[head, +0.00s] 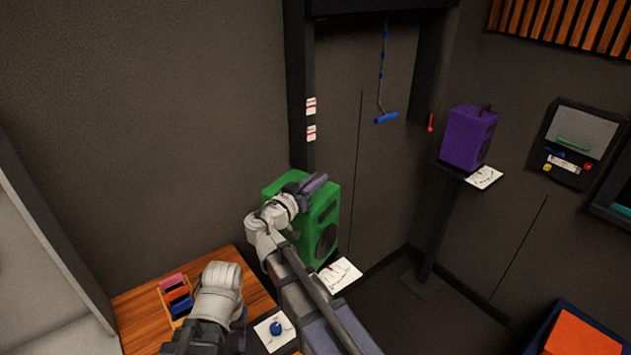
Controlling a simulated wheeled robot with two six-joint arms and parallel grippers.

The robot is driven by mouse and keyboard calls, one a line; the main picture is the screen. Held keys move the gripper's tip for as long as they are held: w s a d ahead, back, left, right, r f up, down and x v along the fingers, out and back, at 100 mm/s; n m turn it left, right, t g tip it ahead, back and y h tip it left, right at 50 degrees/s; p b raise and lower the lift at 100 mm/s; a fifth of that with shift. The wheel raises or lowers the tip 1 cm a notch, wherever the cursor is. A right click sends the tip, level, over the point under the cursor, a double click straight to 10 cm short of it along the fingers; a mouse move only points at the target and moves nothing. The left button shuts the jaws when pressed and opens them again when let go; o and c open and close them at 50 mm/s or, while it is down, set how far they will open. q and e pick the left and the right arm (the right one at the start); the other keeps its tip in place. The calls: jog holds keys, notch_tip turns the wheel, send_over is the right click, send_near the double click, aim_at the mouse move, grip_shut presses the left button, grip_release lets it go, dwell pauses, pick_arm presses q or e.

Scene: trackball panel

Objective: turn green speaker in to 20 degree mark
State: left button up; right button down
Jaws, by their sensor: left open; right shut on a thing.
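The green speaker (326,212) stands upright near the middle of the head view, its dark round cone facing right and toward me. My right gripper (313,184) is at its top and is shut on it, seemingly by a top handle that the gripper hides. My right arm covers much of the speaker's left and lower side. A white card with angle marks and a red line (338,274) lies at the speaker's front foot; its numbers are too small to read. My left gripper (240,332) is low in the view, open, apart from the speaker, its fingertips partly hidden.
A wooden table (136,318) at lower left holds several coloured blocks (174,283) and a blue knob (276,328) on a white card. A purple speaker (468,138) stands at right. A blue pull handle (386,117) hangs behind. A wall panel (583,135) is at far right.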

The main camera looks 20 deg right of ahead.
jog(key=shift+f, duration=0.1)
dwell(0.3)
jog(key=c, duration=0.8)
grip_release()
jog(key=shift+c, duration=0.2)
jog(key=shift+s, duration=0.15)
